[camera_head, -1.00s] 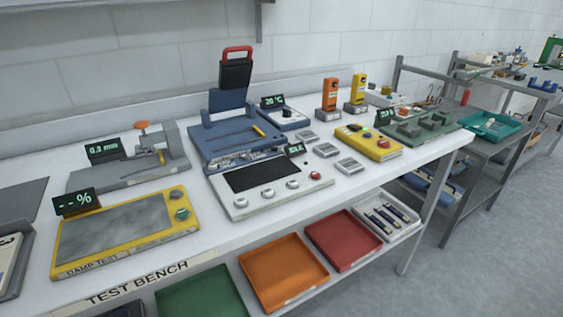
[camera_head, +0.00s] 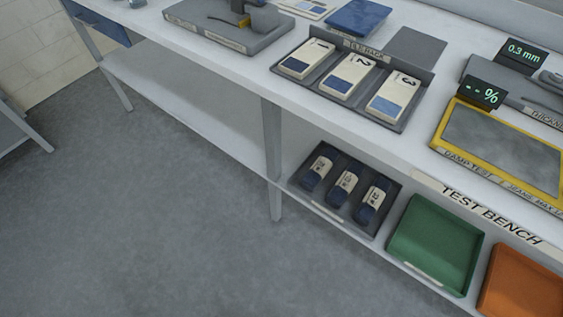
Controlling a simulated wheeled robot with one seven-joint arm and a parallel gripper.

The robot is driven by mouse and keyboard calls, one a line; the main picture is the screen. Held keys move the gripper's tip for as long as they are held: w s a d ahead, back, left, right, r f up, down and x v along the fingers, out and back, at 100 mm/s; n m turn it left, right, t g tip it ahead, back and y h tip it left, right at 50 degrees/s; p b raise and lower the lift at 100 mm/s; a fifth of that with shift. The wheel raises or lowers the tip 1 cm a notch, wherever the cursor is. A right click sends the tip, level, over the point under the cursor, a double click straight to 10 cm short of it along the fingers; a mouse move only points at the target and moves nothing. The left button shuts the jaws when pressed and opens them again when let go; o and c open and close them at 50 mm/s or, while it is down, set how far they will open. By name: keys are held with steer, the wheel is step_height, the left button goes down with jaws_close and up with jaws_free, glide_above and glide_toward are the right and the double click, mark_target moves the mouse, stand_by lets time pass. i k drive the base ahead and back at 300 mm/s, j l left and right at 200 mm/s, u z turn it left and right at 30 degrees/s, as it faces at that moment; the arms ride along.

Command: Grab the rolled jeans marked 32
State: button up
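Three dark blue rolled jeans with pale number bands lie side by side in a dark tray (camera_head: 299,187) on the bench's lower shelf. They are the left roll (camera_head: 318,172), the middle roll (camera_head: 343,187) and the right roll (camera_head: 372,203). The numbers on the bands are too small to read surely, so I cannot tell which roll is marked 32. My gripper is not in view.
A green tray (camera_head: 437,245) and an orange tray (camera_head: 522,284) stand right of the dark tray. A bench leg (camera_head: 273,155) stands at its left. Above, a rack (camera_head: 355,85) holds pieces numbered 1, 2 and 3. The floor (camera_head: 150,230) in front is clear.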

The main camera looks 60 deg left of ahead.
mark_target(346, 183)
steer(key=u, duration=1.1)
steer(key=i+l, duration=0.15)
steer(key=i+l+u, duration=0.3)
steer(key=i, duration=0.25)
steer(key=i+l+u, duration=0.3)
steer(key=i+l, duration=0.15)
steer(key=i+u, duration=0.15)
steer(key=u, duration=0.25)
steer(key=i+j+u, duration=0.1)
steer(key=u, duration=0.35)
steer(key=i, duration=0.25)
